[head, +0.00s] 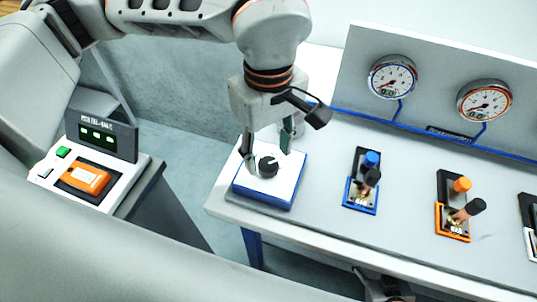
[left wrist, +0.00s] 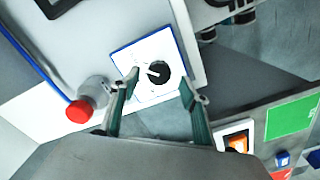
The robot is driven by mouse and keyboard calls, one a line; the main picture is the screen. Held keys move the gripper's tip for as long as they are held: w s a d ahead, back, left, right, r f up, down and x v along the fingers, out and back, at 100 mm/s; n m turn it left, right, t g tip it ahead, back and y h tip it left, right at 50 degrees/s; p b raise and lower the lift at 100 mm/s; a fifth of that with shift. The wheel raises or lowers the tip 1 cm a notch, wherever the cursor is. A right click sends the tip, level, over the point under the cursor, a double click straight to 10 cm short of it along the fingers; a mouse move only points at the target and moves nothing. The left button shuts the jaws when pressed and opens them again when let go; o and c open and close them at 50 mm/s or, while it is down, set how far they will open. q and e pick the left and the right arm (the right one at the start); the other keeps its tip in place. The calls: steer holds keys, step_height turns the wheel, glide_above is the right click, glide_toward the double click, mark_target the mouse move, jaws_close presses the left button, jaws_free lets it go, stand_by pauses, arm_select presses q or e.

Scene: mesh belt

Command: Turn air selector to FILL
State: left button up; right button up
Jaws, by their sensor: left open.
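The air selector is a round black knob (head: 268,167) on a white-topped, blue-edged box (head: 263,199) at the bench's left end. In the left wrist view the knob (left wrist: 158,72) has a white pointer mark toward the left; the lettering around it is too small to read. My left gripper (head: 267,158) points down over the box, open, with its fingers apart at the knob. In the left wrist view its fingers (left wrist: 158,82) stand on either side of the knob, with gaps. A grey and dark piece at the bottom edge (head: 387,287) may be my right gripper; its jaws are unclear.
Right of the box stand a blue valve (head: 371,160) and an orange valve (head: 461,186), each with a black lever. Two gauges (head: 392,77) are on the back panel. A red button (left wrist: 79,111) is beside the box. A console (head: 87,178) stands at left.

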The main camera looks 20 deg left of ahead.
mark_target(268, 164)
arm_select(q)
step_height(268, 164, down, 3)
steer(key=shift+r, duration=0.1)
steer(key=shift+w, duration=0.1)
arm_select(e)
steer(key=shift+w+r, duration=0.35)
steer(key=shift+r, duration=0.15)
